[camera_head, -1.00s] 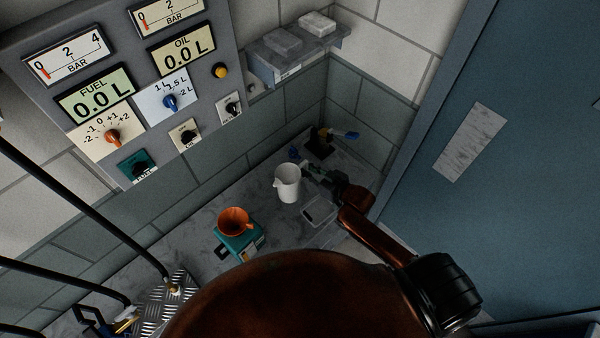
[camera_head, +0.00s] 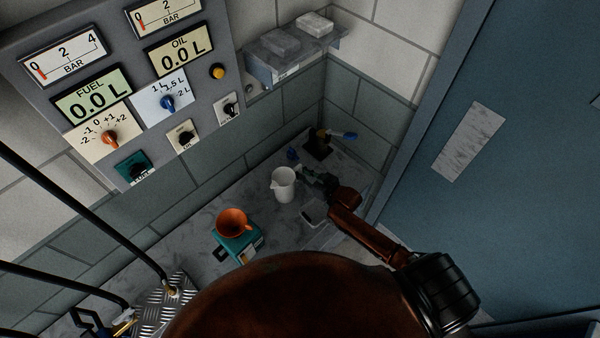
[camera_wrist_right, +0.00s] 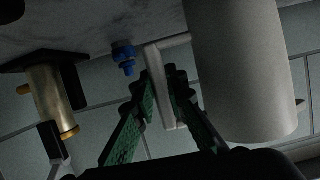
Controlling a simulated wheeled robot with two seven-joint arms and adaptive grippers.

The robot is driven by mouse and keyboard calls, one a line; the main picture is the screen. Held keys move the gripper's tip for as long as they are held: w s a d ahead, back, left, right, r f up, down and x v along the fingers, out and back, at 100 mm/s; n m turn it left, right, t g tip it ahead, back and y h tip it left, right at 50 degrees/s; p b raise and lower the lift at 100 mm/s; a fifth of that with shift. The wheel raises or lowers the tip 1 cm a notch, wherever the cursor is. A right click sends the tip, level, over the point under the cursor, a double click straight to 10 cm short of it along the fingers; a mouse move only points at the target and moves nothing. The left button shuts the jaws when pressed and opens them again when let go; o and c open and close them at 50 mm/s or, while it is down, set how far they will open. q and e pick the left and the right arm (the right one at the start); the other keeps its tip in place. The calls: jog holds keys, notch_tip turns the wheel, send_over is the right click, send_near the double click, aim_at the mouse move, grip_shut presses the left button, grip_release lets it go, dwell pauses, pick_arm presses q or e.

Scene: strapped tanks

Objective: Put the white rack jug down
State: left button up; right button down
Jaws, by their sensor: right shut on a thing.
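The white jug (camera_head: 283,185) is near the back of the grey bench, upright in the head view. My right gripper (camera_head: 316,177) reaches it from the right. In the right wrist view the green fingers (camera_wrist_right: 162,88) are shut on the handle (camera_wrist_right: 158,100) of the jug (camera_wrist_right: 240,75), with the body beside them. The jug's base is cut off in that view, and I cannot tell whether it touches the bench. My left gripper is not in view.
An orange funnel (camera_head: 232,221) sits on a teal block (camera_head: 238,246) to the left. A tray (camera_head: 313,216) lies under my right arm. Bench between jug and funnel is clear.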

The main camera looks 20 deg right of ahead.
jog(key=c, duration=1.9)
grip_release()
jog(key=shift+f, duration=0.1)
jog(key=shift+c, duration=0.2)
jog(key=v, duration=1.2)
